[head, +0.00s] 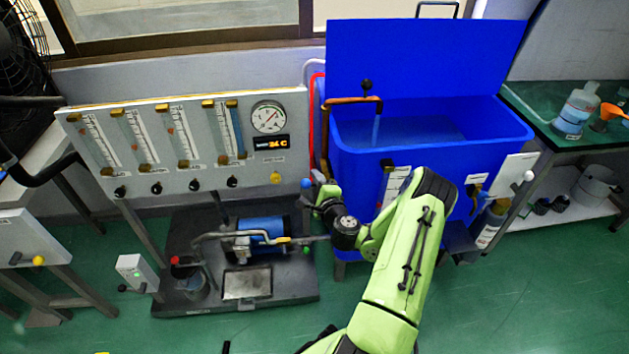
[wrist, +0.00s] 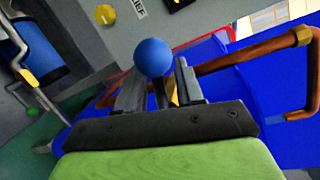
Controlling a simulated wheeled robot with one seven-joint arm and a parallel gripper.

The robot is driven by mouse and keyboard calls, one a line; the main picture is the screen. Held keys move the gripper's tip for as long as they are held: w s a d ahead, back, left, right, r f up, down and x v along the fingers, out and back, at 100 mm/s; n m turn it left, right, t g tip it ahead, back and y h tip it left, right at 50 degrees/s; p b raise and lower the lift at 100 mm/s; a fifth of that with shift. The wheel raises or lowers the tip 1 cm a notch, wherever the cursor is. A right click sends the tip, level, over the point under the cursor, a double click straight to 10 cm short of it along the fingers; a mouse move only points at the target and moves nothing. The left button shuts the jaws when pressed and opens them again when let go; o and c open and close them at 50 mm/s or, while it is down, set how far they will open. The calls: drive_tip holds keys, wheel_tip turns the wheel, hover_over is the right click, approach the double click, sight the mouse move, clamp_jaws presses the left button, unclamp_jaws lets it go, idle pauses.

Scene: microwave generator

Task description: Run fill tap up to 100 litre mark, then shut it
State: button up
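The blue tank (head: 350,165) stands at the right with its lid up. A copper tap pipe (head: 350,101) hooks over its left rim, and a blue stream (head: 376,130) falls from the spout into the water (head: 415,130). A white level scale (head: 393,186) is on the tank front, partly behind my arm; its marks are too small to read. My gripper (head: 313,186) is at the tank's left side, at a blue ball knob (head: 306,183). In the wrist view the blue ball (wrist: 153,57) sits at the fingertips (wrist: 160,80); I cannot tell whether they clamp it.
A grey panel (head: 240,180) with several flow tubes, a round gauge (head: 268,117) and a display stands left. A pump (head: 261,232) is on the dark base below it. A green-topped bench (head: 540,112) stands right.

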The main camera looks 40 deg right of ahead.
drive_tip(key=shift+w+d, duration=0.15)
drive_tip(key=shift+w, duration=0.15)
drive_tip(key=shift+c, duration=0.2)
clamp_jaws()
